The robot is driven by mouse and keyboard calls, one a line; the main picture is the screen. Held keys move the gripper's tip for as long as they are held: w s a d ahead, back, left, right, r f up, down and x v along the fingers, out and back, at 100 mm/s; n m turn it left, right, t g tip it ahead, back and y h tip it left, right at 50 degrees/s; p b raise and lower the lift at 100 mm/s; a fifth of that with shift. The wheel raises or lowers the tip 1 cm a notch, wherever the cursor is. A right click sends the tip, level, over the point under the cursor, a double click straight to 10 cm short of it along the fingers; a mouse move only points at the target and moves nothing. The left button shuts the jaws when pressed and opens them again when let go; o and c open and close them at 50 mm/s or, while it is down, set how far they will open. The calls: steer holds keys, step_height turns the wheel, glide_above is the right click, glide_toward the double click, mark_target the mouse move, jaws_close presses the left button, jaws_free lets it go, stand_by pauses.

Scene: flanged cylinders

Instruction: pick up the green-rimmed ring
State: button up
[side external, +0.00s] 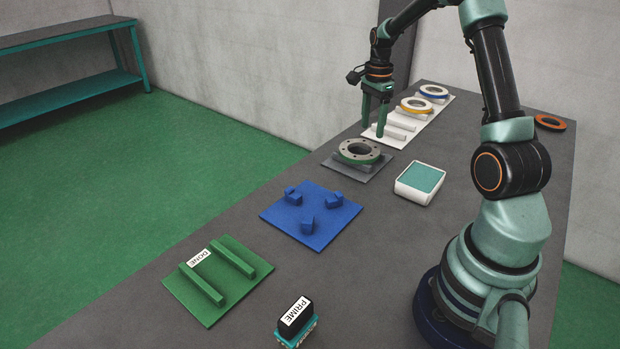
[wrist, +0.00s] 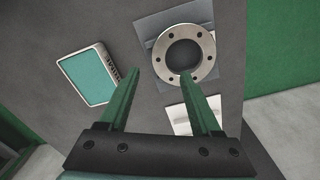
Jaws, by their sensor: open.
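The green-rimmed ring (side external: 349,160) is a grey flanged ring with bolt holes and a green band around its side. It lies flat on a grey plate (side external: 374,173) near the middle of the table. In the wrist view its grey top face (wrist: 161,57) shows around a dark centre hole. My gripper (side external: 375,131) is open and empty, with its green fingers pointing down, above and behind the ring in the side view. In the wrist view, my gripper (wrist: 162,75) has its right fingertip overlapping the ring's lower edge in the picture; I see no grip on it.
A white rack (side external: 440,107) behind holds a yellow-rimmed ring (side external: 416,108) and a blue-rimmed ring (side external: 433,95). A white box with a teal top (side external: 421,177) stands right of the ring. A blue plate (side external: 275,215), green DONE plate (side external: 233,302) and PRIME block (side external: 295,318) are nearer. An orange ring (side external: 550,122) lies back right.

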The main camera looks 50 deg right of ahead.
mark_target(369, 155)
step_height(369, 155, down, 9)
steer(key=shift+r, duration=0.15)
stand_by(0.4)
jaws_close()
steer(key=shift+r, duration=0.1)
stand_by(1.1)
steer(key=shift+d+r, duration=0.1)
